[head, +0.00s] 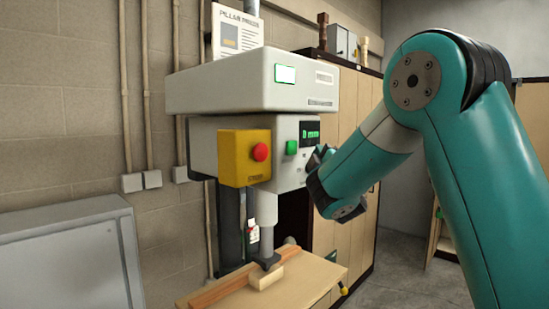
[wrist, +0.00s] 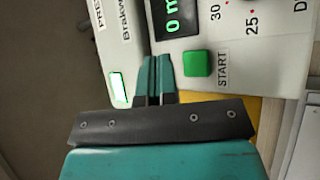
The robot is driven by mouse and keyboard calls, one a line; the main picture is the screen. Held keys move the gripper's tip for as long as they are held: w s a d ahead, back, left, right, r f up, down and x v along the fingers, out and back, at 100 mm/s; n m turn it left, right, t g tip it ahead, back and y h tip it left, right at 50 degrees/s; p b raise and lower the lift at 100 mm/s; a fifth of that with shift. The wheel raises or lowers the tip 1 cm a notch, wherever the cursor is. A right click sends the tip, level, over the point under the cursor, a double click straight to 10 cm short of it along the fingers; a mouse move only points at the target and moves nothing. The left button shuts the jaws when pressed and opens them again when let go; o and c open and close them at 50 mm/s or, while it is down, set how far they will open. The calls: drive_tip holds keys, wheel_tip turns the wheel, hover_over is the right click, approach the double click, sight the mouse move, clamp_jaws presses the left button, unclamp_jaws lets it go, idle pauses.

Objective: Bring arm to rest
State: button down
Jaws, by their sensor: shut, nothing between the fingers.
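My teal arm (head: 455,150) reaches in from the right in the head view, bent at the elbow. Its wrist end hangs beside the front panel of the press (head: 250,85). My gripper (wrist: 155,62) shows in the wrist view with its two teal fingers together, shut and empty. The fingertips appear close to the green START button (wrist: 197,64), to its left in that view. I cannot tell whether they touch the panel. In the head view the gripper (head: 320,155) is small, dark and partly hidden by the wrist.
The press has a yellow box with a red emergency button (head: 260,152). Its ram (head: 267,240) stands over a small wooden block (head: 266,277) on a wooden table (head: 312,285). A grey cabinet (head: 70,250) is at left; tall wooden cupboards (head: 358,110) stand behind. Floor at right is open.

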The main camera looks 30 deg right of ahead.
drive_tip(key=s+a+f+m+g+y+b, duration=0.3)
drive_tip(key=s+a+f+g+y, duration=0.15)
drive_tip(key=a+f, duration=0.35)
drive_tip(key=s+a+f+m+g+y+b, duration=0.2)
drive_tip(key=s+a+f+m+g+y, duration=0.15)
drive_tip(key=a+f+g, duration=0.45)
drive_tip(key=s+a+f+n+g+y+b, duration=0.1)
drive_tip(key=s+a+f+g, duration=0.2)
drive_tip(key=s, duration=0.5)
drive_tip(key=s+a+f+n+g+y+b, duration=0.1)
drive_tip(key=s+a+f+g, duration=0.2)
drive_tip(key=s, duration=0.6)
drive_tip(key=s+a+f+n+g+y+b, duration=0.1)
drive_tip(key=s+a+f+g+y, duration=0.1)
drive_tip(key=s, duration=0.7)
drive_tip(key=a+f+g, duration=0.1)
drive_tip(key=a+f, duration=0.1)
drive_tip(key=a, duration=0.1)
drive_tip(key=shift+a+f, duration=0.2)
